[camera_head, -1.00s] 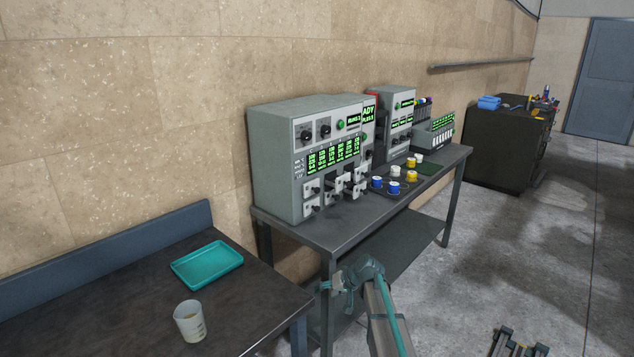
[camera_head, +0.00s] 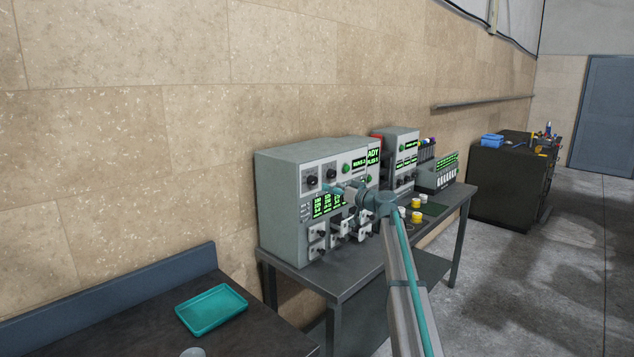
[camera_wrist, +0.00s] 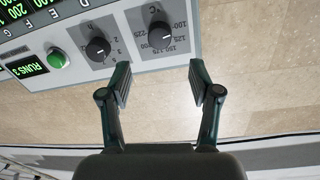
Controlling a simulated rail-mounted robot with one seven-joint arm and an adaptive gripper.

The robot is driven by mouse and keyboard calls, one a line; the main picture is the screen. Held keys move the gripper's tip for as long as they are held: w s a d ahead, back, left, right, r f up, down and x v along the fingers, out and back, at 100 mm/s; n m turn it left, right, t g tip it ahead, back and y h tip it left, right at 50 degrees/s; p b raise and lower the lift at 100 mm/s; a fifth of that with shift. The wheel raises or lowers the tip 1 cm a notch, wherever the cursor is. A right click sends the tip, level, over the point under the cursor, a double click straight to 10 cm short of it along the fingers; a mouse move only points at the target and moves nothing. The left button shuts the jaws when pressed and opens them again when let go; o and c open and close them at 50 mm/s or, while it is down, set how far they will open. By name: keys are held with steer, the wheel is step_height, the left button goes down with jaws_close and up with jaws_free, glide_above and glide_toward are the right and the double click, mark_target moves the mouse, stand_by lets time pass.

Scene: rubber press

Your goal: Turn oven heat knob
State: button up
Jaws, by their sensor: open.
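The oven (camera_head: 275,195) is a grey box with a light front panel on the bench. Its heat knob (camera_wrist: 161,37) is black, with a degree-C scale around it, in the upside-down wrist view. In the head view it is the left of two knobs (camera_head: 311,181). A second black knob (camera_wrist: 98,48) sits beside it. My gripper (camera_wrist: 160,82) is open and empty in the wrist view, its two dark fingers apart, with the heat knob lined up beyond the gap between them. It does not touch the knob. In the head view my gripper (camera_head: 331,189) is in front of the panel.
A green button (camera_wrist: 57,59) and a green display (camera_wrist: 25,67) are on the same panel. Several switches (camera_head: 318,240) stick out below the displays. Cups (camera_head: 417,203) stand on the bench to the right. A teal tray (camera_head: 212,310) lies on the nearer table.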

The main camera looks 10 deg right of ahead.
mark_target(315, 181)
steer(key=p+x, duration=0.3)
steer(key=x, duration=0.5)
steer(key=shift+w, duration=0.1)
steer(key=shift+w+a, duration=0.25)
steer(key=shift+f, duration=0.1)
steer(key=c, duration=1.2)
